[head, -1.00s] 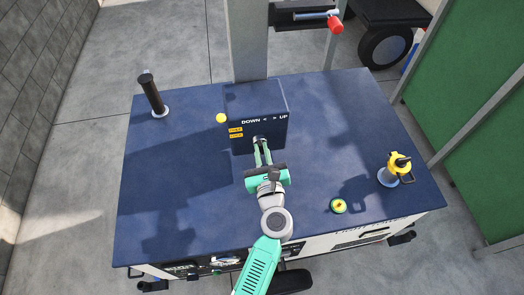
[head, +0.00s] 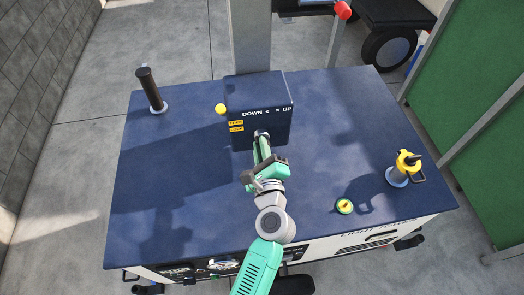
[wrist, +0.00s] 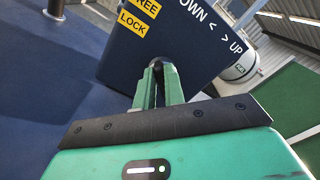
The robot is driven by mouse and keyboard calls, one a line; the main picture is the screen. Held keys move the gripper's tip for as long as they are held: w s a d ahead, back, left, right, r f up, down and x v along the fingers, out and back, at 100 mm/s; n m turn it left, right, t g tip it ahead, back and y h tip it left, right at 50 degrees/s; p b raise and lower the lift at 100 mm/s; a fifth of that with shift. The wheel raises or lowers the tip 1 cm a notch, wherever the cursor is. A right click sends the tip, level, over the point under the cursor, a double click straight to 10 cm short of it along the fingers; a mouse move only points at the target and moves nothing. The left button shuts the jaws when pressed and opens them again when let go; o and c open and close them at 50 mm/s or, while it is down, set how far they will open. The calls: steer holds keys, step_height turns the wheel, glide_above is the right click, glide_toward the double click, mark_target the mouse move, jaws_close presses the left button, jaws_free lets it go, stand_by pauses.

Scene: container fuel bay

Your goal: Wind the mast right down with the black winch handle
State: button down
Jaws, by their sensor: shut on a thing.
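The dark blue winch box (head: 262,100) stands on the blue deck at the foot of the grey mast (head: 250,42). Its face is marked DOWN on the left and UP on the right. My gripper (head: 262,138) is at the front of the box, tilted, its fingers shut on a small dark part. In the wrist view the dark winch handle (wrist: 158,68) shows between the fingertips, close to the box face; most of it is hidden. A yellow knob (head: 221,109) sits at the box's left side, beside the yellow FREE and LOCK labels (head: 236,125).
A black upright post (head: 151,88) stands at the deck's back left. A yellow-topped fitting (head: 404,168) and a small yellow-green cap (head: 344,206) are on the right. A red-ended part (head: 343,10) is beside the mast at the top.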

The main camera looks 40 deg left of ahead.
steer(key=shift+s+a+f+n+b, duration=0.1)
steer(key=shift+f+n+b, duration=0.05)
steer(key=shift+n+b, duration=1.05)
steer(key=shift+d+f+n+b, duration=0.1)
steer(key=shift+f+n+b, duration=0.1)
steer(key=shift+n+b, duration=1.05)
steer(key=shift+s+a+f+n+b, duration=0.15)
steer(key=shift+n+b, duration=0.6)
steer(key=shift+n, duration=0.9)
steer(key=shift+w, duration=0.1)
steer(key=c, duration=1.5)
jaws_free()
steer(key=v, duration=0.8)
